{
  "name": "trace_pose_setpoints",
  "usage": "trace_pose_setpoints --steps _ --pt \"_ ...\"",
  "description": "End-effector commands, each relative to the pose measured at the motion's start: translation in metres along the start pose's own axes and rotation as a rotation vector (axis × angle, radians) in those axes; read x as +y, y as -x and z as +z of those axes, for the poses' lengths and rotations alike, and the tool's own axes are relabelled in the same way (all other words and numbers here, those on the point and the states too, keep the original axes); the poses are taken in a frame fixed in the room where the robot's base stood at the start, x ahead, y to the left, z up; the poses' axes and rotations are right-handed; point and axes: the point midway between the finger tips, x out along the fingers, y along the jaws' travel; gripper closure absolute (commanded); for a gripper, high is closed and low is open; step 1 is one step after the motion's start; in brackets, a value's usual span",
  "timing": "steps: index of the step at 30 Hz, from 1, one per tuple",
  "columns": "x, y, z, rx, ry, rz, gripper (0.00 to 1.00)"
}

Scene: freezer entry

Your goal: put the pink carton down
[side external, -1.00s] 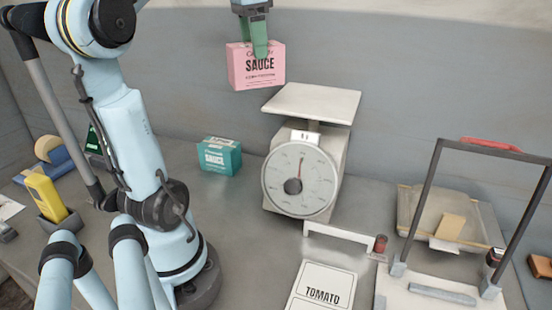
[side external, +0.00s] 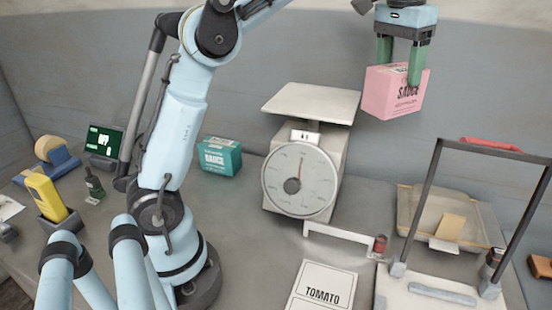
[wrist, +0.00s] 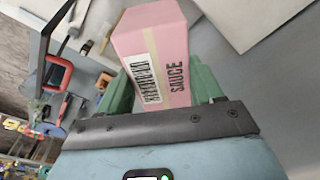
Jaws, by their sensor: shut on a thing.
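The pink carton (side external: 392,92), marked SAUCE, is in the air to the right of the scale in the side view. My gripper (side external: 399,72) is shut on it, with a green finger on either side of its upper part. The carton looks slightly tilted. In the wrist view the pink carton (wrist: 155,50) sits between the green fingers of my gripper (wrist: 160,88), with its barcode label and lettering showing. Its underside is not seen in the side view.
A kitchen scale (side external: 310,160) with an empty flat pan stands mid-counter. A teal sauce carton (side external: 220,156) is left of it. Bare counter (side external: 360,215) lies between.

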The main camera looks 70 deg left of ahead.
Motion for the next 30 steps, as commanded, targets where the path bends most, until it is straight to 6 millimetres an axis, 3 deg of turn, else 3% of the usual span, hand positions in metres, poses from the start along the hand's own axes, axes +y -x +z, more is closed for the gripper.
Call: trace_pose_setpoints --steps 3,9,20,30 --pt "0.018 -0.008 -0.005 0.0 -0.021 0.002 0.72" --pt "0.01 -0.015 0.003 0.0 -0.064 0.008 0.72" --pt "-0.054 0.02 0.012 -0.002 0.209 -0.026 0.72" --pt "-0.134 0.065 0.051 -0.001 0.595 -0.073 0.72"
